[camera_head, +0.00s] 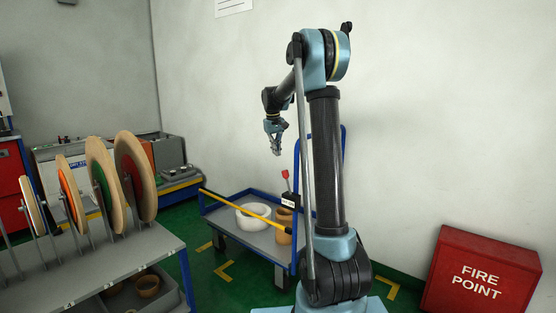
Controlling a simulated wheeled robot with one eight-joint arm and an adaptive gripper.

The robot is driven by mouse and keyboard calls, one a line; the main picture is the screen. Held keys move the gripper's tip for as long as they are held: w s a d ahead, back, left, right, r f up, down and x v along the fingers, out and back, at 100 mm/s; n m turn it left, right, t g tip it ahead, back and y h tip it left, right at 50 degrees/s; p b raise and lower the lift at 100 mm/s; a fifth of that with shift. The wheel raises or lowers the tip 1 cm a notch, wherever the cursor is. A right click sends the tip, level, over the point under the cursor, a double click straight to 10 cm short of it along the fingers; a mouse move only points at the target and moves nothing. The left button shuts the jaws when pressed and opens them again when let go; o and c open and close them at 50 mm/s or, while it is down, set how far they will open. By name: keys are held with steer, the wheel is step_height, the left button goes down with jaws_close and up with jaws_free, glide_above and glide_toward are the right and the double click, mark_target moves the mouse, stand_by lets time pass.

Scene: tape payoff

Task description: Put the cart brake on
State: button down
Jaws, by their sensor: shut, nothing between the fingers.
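The cart (230,238) is a blue-framed trolley with a grey deck, standing near the back wall just left of my arm. A red-knobbed lever (286,176) rises from a small black box (290,201) at the cart's right end, by the blue handle frame; it looks like the brake lever. My gripper (277,150) hangs above the cart, up and slightly left of the red knob, pointing down. It is shut and empty, apart from the lever. My arm hides part of the cart's right end and handle.
A yellow pole (235,209) lies slanting across the cart, with a white ring (253,216) and tan rolls (285,225) on the deck. A rack of large reels (135,177) stands at left. A red fire point box (481,272) sits at right. Green floor shows between.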

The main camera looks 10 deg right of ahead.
step_height(320, 180, down, 9)
steer(key=w, duration=0.1)
steer(key=shift+s+d+r, duration=0.2)
steer(key=shift+s+d, duration=0.15)
steer(key=shift+s, duration=0.25)
steer(key=shift+s+d+r, duration=0.2)
steer(key=shift+s+d, duration=0.1)
steer(key=shift+s, duration=0.35)
steer(key=shift+s+d+r, duration=0.2)
steer(key=shift+s+d, duration=0.15)
steer(key=shift+s, duration=0.25)
steer(key=shift+s, duration=0.1)
